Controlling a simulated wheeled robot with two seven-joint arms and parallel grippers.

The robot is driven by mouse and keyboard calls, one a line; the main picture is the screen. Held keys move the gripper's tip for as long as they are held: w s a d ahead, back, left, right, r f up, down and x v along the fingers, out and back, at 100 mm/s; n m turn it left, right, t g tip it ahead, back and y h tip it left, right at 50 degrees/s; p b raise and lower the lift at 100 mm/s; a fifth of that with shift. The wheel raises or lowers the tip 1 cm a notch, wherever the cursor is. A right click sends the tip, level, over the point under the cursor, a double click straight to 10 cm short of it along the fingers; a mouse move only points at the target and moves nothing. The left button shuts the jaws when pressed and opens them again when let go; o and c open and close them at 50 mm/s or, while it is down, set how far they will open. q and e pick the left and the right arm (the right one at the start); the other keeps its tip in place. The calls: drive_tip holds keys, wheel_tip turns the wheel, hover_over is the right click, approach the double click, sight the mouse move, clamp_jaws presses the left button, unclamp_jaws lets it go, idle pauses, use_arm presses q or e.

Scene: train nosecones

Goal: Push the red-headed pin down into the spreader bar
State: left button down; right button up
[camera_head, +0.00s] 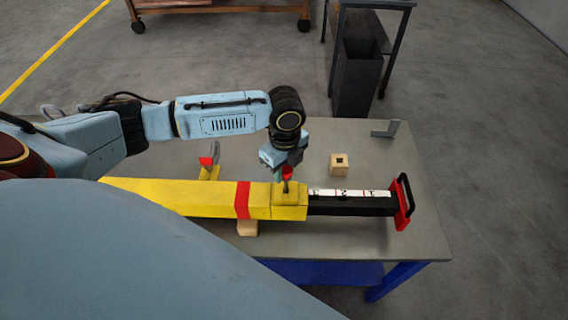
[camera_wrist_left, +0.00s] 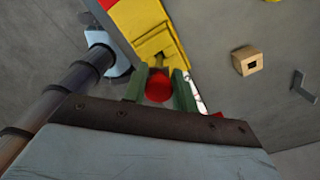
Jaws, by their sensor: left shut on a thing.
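The spreader bar (camera_head: 215,198) is a long yellow beam with a red band, lying across the table, with a black inner bar (camera_head: 350,206) coming out of its right end. The red-headed pin (camera_head: 287,172) is at the top of the yellow collar near that end. My left gripper (camera_head: 285,176) points down over the collar. In the left wrist view the red pin head (camera_wrist_left: 158,86) sits between the two green fingers, which are shut on it, with the yellow collar (camera_wrist_left: 150,40) just beyond. How deep the pin sits is hidden. My right gripper is not in view.
A wooden block with a square hole (camera_head: 339,165) and a grey angle bracket (camera_head: 386,129) stand on the grey table (camera_head: 425,225). A yellow piece with a red part (camera_head: 208,168) is behind the beam. A red end plate with a black handle (camera_head: 403,202) closes the bar's right end.

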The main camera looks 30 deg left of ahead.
use_arm(q)
drive_tip(key=shift+f+b, duration=1.15)
drive_tip(key=shift+f, duration=1.7)
drive_tip(key=c, duration=1)
unclamp_jaws()
drive_tip(key=shift+c, duration=0.2)
drive_tip(key=shift+r, duration=0.15)
wheel_tip(320, 180, up, 13)
drive_tip(key=shift+w+r, duration=0.1)
drive_tip(key=shift+d, duration=0.1)
